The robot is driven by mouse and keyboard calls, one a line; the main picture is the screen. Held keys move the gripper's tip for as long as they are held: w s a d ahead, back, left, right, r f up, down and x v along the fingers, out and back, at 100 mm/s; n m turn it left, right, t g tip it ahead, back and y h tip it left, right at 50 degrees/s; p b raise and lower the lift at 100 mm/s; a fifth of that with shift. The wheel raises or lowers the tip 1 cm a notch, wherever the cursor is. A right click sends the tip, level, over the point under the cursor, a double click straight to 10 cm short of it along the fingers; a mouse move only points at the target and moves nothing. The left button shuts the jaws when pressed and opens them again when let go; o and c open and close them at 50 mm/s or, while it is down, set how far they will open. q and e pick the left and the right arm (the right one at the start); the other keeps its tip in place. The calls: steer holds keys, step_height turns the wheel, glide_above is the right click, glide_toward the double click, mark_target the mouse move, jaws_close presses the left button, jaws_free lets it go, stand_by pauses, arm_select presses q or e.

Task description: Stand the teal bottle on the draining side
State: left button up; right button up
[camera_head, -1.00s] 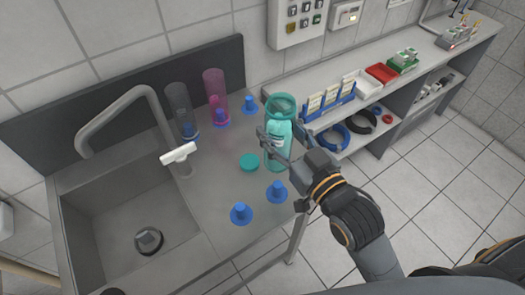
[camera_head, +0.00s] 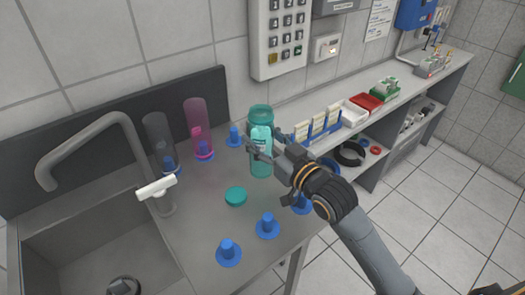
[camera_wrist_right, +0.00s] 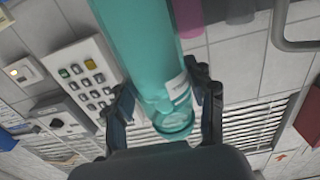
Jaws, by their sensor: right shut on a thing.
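The teal bottle (camera_head: 261,117) is a translucent cylinder with a pale label, held roughly upright at the counter's back right. My right gripper (camera_head: 262,147) is shut around its side; the wrist view shows the bottle (camera_wrist_right: 145,50) between both fingers (camera_wrist_right: 165,105). I cannot tell whether its lower end touches anything. A teal cap (camera_head: 236,196) lies flat on the grey draining side (camera_head: 195,215). Blue pegs with round bases stand there: one at the back (camera_head: 234,138), others nearer the front (camera_head: 228,251) and right edge (camera_head: 267,226). My left gripper is out of view.
A clear grey bottle (camera_head: 158,138) and a pink bottle (camera_head: 197,120) stand over pegs at the back left. The tap (camera_head: 120,125) and sink (camera_head: 80,250) are left. A blue card rack (camera_head: 318,128) and trays stand on the shelf to the right. The counter's middle is mostly clear.

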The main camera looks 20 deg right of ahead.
mark_target(263, 150)
steer(key=shift+w+d+f, duration=0.25)
steer(key=shift+w+f, duration=0.6)
steer(key=shift+f, duration=0.25)
step_height(263, 150, down, 3)
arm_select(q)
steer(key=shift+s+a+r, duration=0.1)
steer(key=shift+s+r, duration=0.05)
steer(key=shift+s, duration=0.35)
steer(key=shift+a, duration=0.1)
arm_select(e)
steer(key=shift+f, duration=0.15)
steer(key=o, duration=1.3)
steer(key=shift+f, duration=0.1)
